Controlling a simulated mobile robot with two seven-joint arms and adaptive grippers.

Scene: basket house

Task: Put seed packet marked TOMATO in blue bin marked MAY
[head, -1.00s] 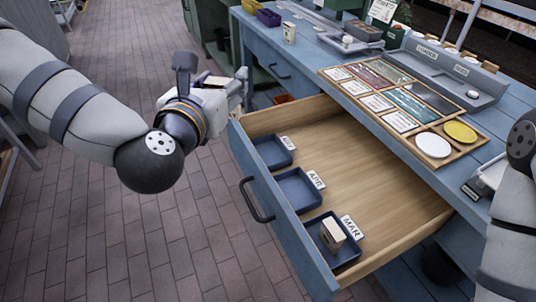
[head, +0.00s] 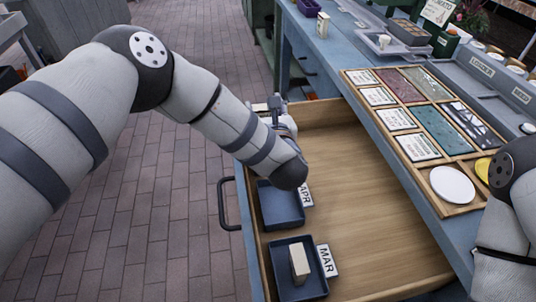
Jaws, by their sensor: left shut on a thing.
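My left gripper (head: 273,108) is at the far left corner of the open drawer (head: 375,232), mostly hidden behind its own wrist. It is shut on a small pale packet (head: 260,107), whose edge shows; its marking cannot be read. In the drawer, blue bins stand in a row along the front: an empty one marked APR (head: 279,207) and one marked MAR (head: 292,291) with a pale packet (head: 299,265) upright in it. The bin marked MAY is hidden behind my left forearm. My right gripper is out of the picture.
The bench above the drawer holds a divided wooden tray (head: 408,205) with cards and a white disc (head: 452,185). Another pale packet (head: 322,25) stands at the bench's far end. The drawer's right part is bare. The drawer handle (head: 222,204) sticks out left.

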